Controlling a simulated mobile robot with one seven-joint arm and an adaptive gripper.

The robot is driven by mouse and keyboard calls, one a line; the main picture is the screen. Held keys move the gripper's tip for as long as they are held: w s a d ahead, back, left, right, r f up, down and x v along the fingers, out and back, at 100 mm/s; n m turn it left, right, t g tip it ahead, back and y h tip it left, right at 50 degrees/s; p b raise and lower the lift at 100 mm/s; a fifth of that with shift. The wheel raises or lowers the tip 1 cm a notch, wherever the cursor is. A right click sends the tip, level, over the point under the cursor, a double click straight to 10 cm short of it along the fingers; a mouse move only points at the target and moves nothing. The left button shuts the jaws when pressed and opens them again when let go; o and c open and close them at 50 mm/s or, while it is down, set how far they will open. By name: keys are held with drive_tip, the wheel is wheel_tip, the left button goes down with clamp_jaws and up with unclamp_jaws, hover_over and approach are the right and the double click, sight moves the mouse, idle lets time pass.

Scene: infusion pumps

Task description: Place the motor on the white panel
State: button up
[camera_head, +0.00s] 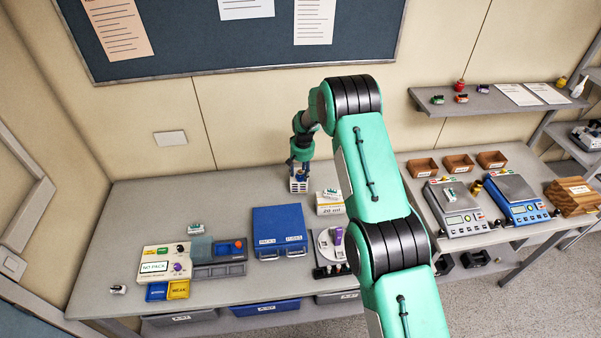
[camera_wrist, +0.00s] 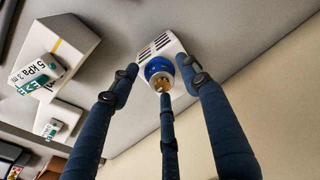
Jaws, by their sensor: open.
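A blue round part with a brass tip (camera_wrist: 159,70), which looks like the motor, sits at a white slotted block (camera_wrist: 155,45) in the wrist view. The block (camera_head: 298,186) also shows at the back of the bench in the head view. My gripper (camera_head: 300,167) is above it, pointing down. Its fingers (camera_wrist: 160,76) are open around the blue part; I cannot tell whether they touch it. A white panel (camera_head: 151,254) with a "NO PACK" label and coloured knobs lies at the bench's left.
A blue case (camera_head: 280,226) lies between the panel and my arm. A labelled white box (camera_head: 329,208) stands just right of the block. A white round-topped unit (camera_head: 324,244) is nearer the front. The back left of the bench is clear.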

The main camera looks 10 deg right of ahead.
wheel_tip(320, 180, up, 12)
drive_tip(key=s+b, duration=0.1)
drive_tip(key=b, duration=0.1)
drive_tip(key=shift+s+d, duration=0.15)
drive_tip(key=shift+d, duration=0.05)
idle(0.4)
drive_tip(key=shift+r, duration=0.1)
idle(0.7)
wheel_tip(320, 180, up, 19)
drive_tip(key=t, duration=0.1)
hover_over(302, 179)
drive_tip(key=s+d, duration=0.2)
drive_tip(key=s, duration=0.8)
drive_tip(key=s+d+r+t, duration=0.1)
drive_tip(key=s+d+r, duration=0.1)
drive_tip(key=s+r, duration=1.25)
drive_tip(key=s+d+r+t, duration=0.1)
drive_tip(key=s+r, duration=0.1)
drive_tip(key=s, duration=0.7)
drive_tip(key=s+r, duration=0.3)
drive_tip(key=s, duration=0.6)
drive_tip(key=s+d+f+t, duration=0.1)
drive_tip(key=s+f, duration=0.2)
drive_tip(key=s, duration=1.4)
drive_tip(key=shift+s+d, duration=0.2)
drive_tip(key=shift+s, duration=0.1)
drive_tip(key=shift+f, duration=0.1)
